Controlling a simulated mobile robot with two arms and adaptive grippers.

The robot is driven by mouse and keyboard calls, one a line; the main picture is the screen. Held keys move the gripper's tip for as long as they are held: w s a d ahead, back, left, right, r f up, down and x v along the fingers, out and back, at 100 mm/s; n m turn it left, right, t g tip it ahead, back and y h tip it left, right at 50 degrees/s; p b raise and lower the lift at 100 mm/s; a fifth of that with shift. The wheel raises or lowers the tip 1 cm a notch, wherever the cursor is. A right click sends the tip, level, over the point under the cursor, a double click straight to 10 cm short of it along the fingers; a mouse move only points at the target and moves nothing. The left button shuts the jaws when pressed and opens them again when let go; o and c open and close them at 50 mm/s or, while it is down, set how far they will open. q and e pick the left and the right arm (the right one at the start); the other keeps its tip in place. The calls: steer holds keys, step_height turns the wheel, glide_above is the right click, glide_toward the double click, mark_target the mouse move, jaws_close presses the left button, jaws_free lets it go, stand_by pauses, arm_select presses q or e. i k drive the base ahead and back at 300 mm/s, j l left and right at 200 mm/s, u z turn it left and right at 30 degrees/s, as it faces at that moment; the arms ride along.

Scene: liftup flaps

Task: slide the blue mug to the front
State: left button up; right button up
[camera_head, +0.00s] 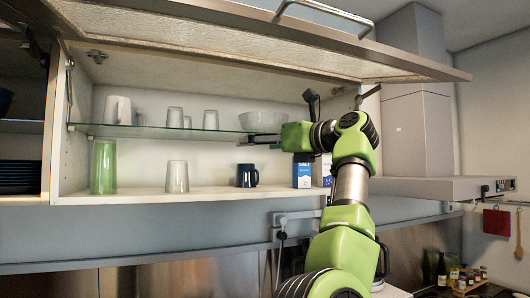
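The dark blue mug (247,176) stands upright on the cabinet's bottom board, right of the middle, with its handle toward the right. My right arm reaches up from below to the cabinet's right side. My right gripper (258,139) points left at about the height of the glass shelf, above the mug and apart from it. Its fingers are small and dark here, so I cannot tell whether they are open or shut. My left gripper is out of view.
The raised flap (250,38) hangs over the cabinet. The glass shelf (150,131) carries a white pitcher, glasses and a bowl (262,121). Below stand a green glass (103,167), a clear glass (177,177) and, right of the mug, a blue-and-white salt box (302,172).

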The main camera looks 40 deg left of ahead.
mark_target(246, 174)
steer(key=i+j, duration=0.7)
steer(key=j, duration=0.1)
